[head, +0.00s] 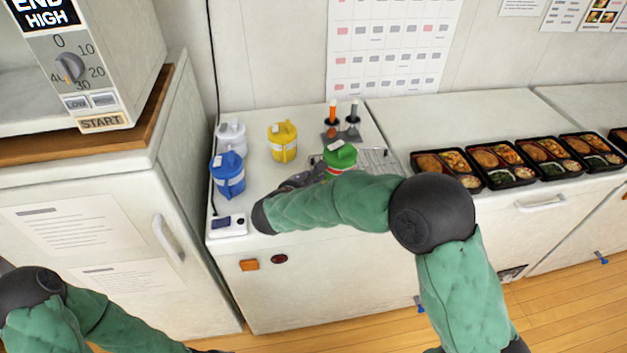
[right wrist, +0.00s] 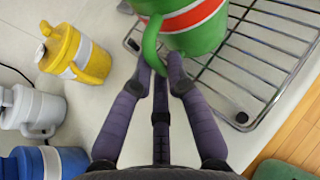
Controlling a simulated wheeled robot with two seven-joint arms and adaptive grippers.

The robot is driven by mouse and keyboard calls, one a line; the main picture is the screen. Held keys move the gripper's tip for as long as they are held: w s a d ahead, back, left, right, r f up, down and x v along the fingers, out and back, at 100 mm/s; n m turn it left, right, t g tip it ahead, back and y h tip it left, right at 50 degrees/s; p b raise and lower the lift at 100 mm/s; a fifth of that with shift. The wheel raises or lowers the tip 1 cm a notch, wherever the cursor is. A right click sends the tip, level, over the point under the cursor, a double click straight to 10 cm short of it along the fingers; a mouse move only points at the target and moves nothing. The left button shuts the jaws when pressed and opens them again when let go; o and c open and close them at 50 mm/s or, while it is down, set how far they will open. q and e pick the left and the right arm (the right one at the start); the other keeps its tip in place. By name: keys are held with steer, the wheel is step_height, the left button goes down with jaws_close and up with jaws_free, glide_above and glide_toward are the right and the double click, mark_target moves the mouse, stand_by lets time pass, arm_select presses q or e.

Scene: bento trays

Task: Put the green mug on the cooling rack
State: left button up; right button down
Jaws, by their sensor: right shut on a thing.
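The green mug (head: 341,158) has a green lid and an orange-and-white band. In the right wrist view the mug (right wrist: 196,24) hangs over the left part of the wire cooling rack (right wrist: 262,62). I cannot tell whether its base touches the wires. The rack (head: 378,159) shows partly behind the mug in the head view. My right gripper (head: 315,172) is shut on the mug's green handle; the fingertips also show in the right wrist view (right wrist: 161,66). My left arm is at the bottom left, its gripper out of frame.
A yellow mug (head: 282,142), a white mug (head: 231,137) and a blue mug (head: 228,174) stand left on the white counter. A small stand (head: 341,132) with orange and grey tools is behind the rack. Bento trays (head: 447,168) line the counter to the right.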

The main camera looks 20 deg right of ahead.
steer(key=shift+r, duration=0.1)
steer(key=c, duration=1.2)
jaws_free()
steer(key=shift+p+v, duration=2.15)
steer(key=shift+v, duration=3.85)
